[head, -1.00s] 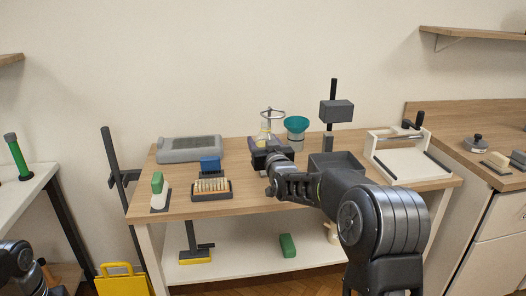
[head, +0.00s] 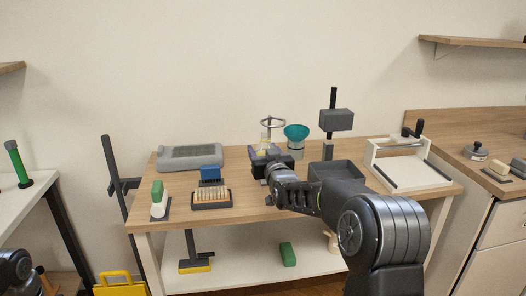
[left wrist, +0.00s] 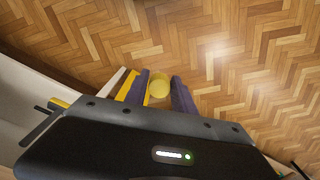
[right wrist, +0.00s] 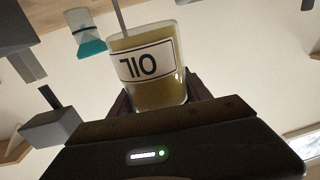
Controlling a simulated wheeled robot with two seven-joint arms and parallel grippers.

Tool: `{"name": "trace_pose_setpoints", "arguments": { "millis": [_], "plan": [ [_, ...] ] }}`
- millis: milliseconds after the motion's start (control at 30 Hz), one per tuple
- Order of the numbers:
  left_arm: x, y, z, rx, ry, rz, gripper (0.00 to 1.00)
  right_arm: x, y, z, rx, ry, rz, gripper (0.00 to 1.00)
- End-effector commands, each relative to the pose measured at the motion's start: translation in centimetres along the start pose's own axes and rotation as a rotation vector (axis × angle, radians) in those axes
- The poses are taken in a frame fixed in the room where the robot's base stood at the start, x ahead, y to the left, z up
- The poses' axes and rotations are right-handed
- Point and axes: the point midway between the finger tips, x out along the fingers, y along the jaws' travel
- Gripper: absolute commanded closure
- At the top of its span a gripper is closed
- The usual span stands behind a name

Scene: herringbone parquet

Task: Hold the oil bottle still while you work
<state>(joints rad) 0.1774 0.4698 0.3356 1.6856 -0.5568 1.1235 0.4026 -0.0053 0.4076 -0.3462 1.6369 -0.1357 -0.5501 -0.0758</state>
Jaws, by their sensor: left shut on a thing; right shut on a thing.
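The oil bottle (right wrist: 150,70) is a clear container of yellowish oil with a white OIL label, in the right wrist view. My right gripper (right wrist: 158,98) is shut on it. In the head view the bottle (head: 266,143) shows small at the back middle of the workbench, partly hidden by my right gripper. A metal ring stands just above it there. My left gripper (left wrist: 158,92) is over the floor, shut on a yellow round-ended thing (left wrist: 159,86). I cannot tell what that thing is.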

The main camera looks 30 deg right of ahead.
Motion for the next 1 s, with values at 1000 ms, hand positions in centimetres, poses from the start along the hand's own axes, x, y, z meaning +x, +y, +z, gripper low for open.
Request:
{"name": "trace_pose_setpoints", "arguments": {
  "millis": [1000],
  "plan": [
    [-0.1,0.0,0.0,0.0,0.0,0.0,1.0,-1.8,-1.8,-0.3,0.003,-0.002,-0.007,1.0]
  ]
}}
